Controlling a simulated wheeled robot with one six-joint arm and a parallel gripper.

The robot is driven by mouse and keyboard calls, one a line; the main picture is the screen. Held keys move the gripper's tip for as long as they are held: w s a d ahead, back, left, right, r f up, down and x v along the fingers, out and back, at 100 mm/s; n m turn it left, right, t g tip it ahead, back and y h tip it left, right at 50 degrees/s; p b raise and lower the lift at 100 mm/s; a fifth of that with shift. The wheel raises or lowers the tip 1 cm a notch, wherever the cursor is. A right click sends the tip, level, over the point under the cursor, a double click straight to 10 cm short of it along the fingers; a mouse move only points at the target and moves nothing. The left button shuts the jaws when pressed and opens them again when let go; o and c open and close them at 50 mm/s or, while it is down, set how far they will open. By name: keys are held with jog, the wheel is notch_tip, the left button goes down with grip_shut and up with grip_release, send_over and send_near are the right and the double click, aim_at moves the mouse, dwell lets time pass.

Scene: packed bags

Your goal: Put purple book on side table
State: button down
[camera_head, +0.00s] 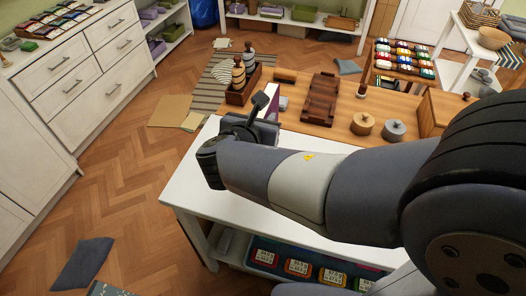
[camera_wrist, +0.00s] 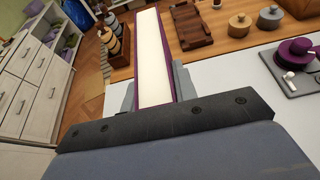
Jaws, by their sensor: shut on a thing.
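The purple book (camera_wrist: 152,60) is between the two grey fingers of my gripper (camera_wrist: 156,88) in the wrist view, with its cream page edge facing the camera and purple covers on both sides. In the head view the book (camera_head: 272,100) shows as a small white and purple piece beyond my gripper (camera_head: 264,124), above the far part of a white table (camera_head: 190,186). My arm hides much of that table. I cannot tell whether the book touches a surface. A white stand (camera_head: 464,66) is at the far right; which one is the side table is not clear.
A wooden table (camera_head: 425,108) adjoins the white one, with a brown rack (camera_head: 320,98), lidded pots (camera_head: 363,124) and a bottle holder (camera_head: 240,82). A purple hat-like object (camera_wrist: 292,50) lies on a grey board at right. Bare floor (camera_head: 125,190) is at left.

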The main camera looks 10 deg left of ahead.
notch_tip(320, 180, down, 7)
jog(key=b, duration=0.1)
jog(key=shift+r, duration=0.2)
jog(key=shift+f, duration=0.15)
jog(key=c, duration=1.1)
grip_release()
jog(key=v, duration=1.2)
jog(key=shift+p, duration=0.3)
